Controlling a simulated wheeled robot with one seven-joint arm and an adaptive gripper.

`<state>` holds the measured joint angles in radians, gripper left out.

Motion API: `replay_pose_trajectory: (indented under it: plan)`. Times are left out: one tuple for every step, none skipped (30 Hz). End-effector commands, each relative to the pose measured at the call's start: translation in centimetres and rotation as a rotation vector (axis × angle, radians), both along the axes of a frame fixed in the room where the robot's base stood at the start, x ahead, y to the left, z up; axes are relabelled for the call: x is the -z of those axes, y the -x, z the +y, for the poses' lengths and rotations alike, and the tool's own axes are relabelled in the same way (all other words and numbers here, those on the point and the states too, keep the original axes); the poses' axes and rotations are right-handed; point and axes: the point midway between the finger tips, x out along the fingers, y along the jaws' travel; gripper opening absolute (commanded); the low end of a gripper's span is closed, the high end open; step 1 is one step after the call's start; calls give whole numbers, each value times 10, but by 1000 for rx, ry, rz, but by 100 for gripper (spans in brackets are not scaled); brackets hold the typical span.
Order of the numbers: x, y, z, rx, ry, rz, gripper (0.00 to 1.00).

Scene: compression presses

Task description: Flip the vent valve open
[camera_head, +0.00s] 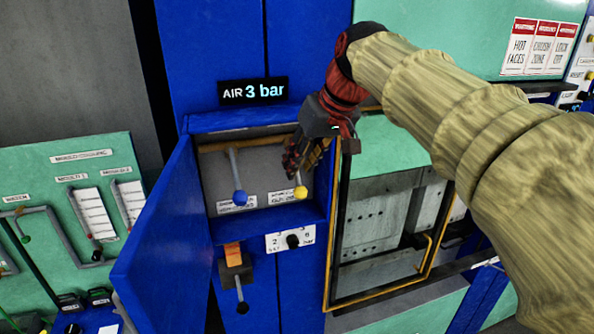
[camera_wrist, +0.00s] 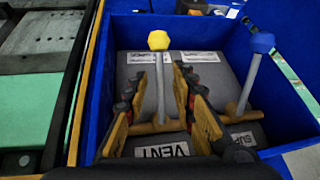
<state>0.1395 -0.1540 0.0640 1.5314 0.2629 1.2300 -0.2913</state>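The vent valve lever (camera_wrist: 160,92) has a grey rod with a yellow knob (camera_wrist: 158,40) on its end. A "VENT" label (camera_wrist: 162,151) lies by its base in the wrist view. In the head view the yellow knob (camera_head: 300,193) hangs low at the right inside the open blue box. My gripper (camera_wrist: 160,78) is open, with one finger on each side of the rod; the wrist view shows gaps between fingers and rod. In the head view my gripper (camera_head: 305,158) reaches into the box from the upper right and hides much of this lever.
A second lever with a blue knob (camera_head: 240,198) stands to the left in the head view. The box's blue door (camera_head: 160,245) is swung open to the left. A display (camera_head: 253,91) above reads "AIR 3 bar". A yellow-edged press opening (camera_head: 385,225) lies to the right.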

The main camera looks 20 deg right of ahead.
Motion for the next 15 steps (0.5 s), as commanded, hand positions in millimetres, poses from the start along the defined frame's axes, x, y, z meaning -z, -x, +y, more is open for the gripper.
replay_pose_trajectory:
  plan:
    - [-11,5,-2,1,0,-3,26]
    - [-16,8,-4,1,0,-4,26]
    - [-24,12,-5,1,0,-4,26]
    - [-29,15,-6,2,0,-3,26]
    - [-34,18,-8,2,1,-4,26]
    - [-41,21,-9,2,0,-3,26]
    - [-45,24,-10,1,1,-2,26]
    - [-49,26,-11,1,0,-3,26]
    - [-54,29,-12,1,1,-2,26]
    - [-58,31,-13,1,1,-2,26]
    - [-61,33,-13,2,0,-2,26]
    - [-65,35,-14,1,0,-1,26]
    - [-67,36,-15,2,0,-2,26]
    - [-69,38,-15,1,1,-2,26]
    - [-71,39,-15,1,1,-1,26]
